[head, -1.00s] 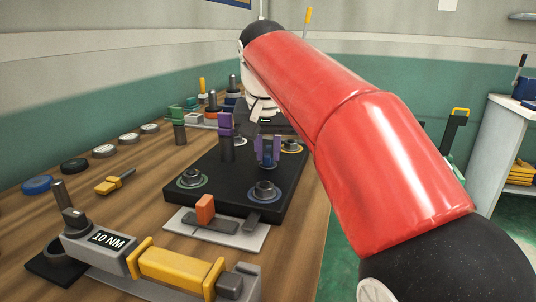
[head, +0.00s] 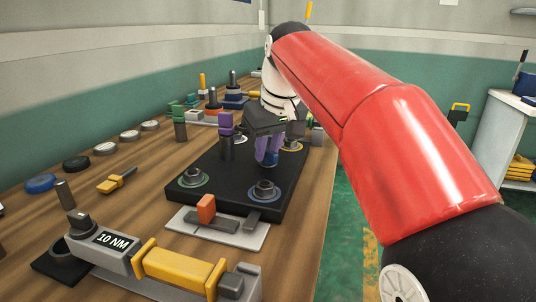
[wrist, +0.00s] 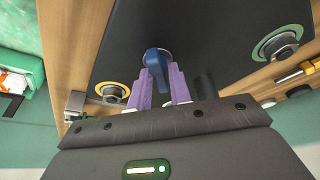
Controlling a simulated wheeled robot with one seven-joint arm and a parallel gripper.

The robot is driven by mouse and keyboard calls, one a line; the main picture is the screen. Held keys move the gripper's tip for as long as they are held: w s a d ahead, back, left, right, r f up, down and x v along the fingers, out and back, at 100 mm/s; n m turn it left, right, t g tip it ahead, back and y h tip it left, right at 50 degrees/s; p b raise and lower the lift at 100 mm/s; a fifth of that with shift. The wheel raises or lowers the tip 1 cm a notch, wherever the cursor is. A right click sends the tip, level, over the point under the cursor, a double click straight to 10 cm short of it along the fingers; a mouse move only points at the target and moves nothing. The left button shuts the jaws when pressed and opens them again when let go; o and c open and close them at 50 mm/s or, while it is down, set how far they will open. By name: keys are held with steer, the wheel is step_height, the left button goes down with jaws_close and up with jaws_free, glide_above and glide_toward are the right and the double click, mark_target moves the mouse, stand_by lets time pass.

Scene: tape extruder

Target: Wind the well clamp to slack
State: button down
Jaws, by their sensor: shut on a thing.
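The black plate (head: 222,190) lies on the bench and carries round wells with coloured rings. A blue clamp handle (wrist: 157,62) stands on one well. My gripper (wrist: 162,88) points down over it, with its two purple fingers shut on the handle, one on each side. In the head view my gripper (head: 268,150) is at the plate's right part, and the blue handle (head: 271,160) shows low between the fingers. The handle's base is partly hidden by the handle and fingers.
A dark post with a purple top (head: 226,135) stands left of my gripper. A yellow-ringed well (head: 291,146), a green-ringed well (head: 194,178) and a blue-ringed well (head: 264,190) are near. A 10 NM torque tool (head: 165,262) lies in front.

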steer(key=n+g+y, duration=0.1)
steer(key=n, duration=0.3)
steer(key=shift+n, duration=0.4)
steer(key=shift+n+y, duration=0.3)
steer(key=shift+n, duration=0.2)
steer(key=n+g, duration=0.1)
steer(key=n, duration=0.2)
steer(key=shift+n+y, duration=0.3)
steer(key=shift+n, duration=0.1)
steer(key=n+g, duration=0.2)
steer(key=n, duration=0.2)
steer(key=shift+n, duration=0.4)
